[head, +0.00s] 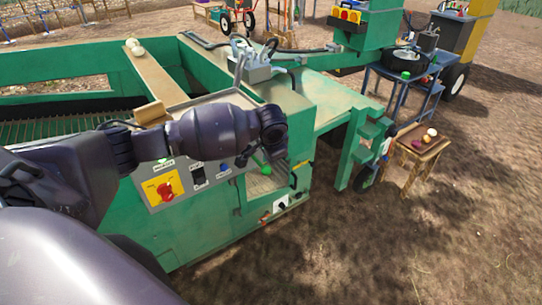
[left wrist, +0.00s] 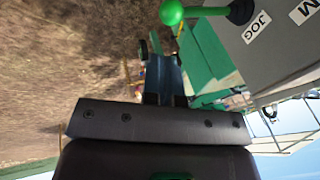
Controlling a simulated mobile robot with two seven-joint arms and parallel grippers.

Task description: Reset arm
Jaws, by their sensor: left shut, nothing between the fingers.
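My left arm comes in from the left in the head view and reaches over the control panel (head: 180,193) of the green machine. In the left wrist view, my left gripper (left wrist: 164,62) is shut and empty, its fingers pressed together. A lever with a green ball knob (left wrist: 172,12) stands just beyond the fingertips, apart from them, on a grey panel face (left wrist: 262,50) marked JOG. In the head view a green-tipped lever (head: 262,162) shows just below my wrist, which hides part of the panel. My right gripper is in neither view.
The panel carries a red rotary switch on a yellow plate (head: 163,188). A green machine deck (head: 335,105) extends right. A wooden stool (head: 417,150) with onions stands beyond it, near a blue cart (head: 402,82). Bare soil (head: 440,245) lies open at lower right.

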